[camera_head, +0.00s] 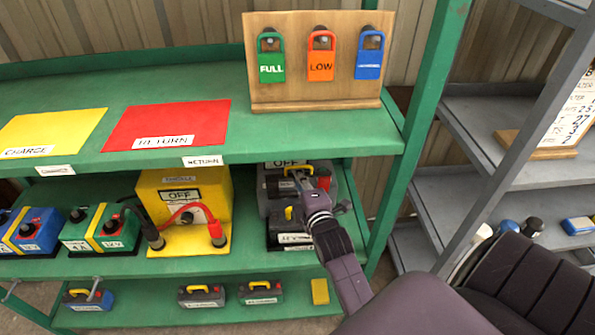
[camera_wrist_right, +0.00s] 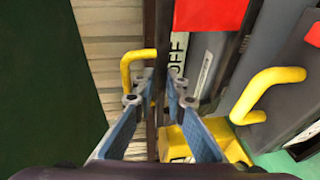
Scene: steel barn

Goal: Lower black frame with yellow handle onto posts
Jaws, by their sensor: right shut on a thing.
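My right gripper (camera_head: 305,178) reaches into the green shelf's middle level from the right. In the wrist view its fingers (camera_wrist_right: 158,95) are closed around a yellow handle (camera_wrist_right: 138,58). That handle (camera_head: 298,170) also shows in the head view, near an "OFF" label. It belongs to a dark frame, seen edge-on as a black bar (camera_wrist_right: 163,35) in the wrist view. A grey and black unit with a second yellow handle (camera_head: 288,213) stands just in front; this handle (camera_wrist_right: 270,85) is at right in the wrist view. I cannot make out the posts. My left gripper is not in view.
A yellow charger (camera_head: 187,195) with red and black clamps stands to the left, beside green (camera_head: 103,230) and blue (camera_head: 32,232) batteries. A wooden tag board (camera_head: 315,95) stands on the upper shelf.

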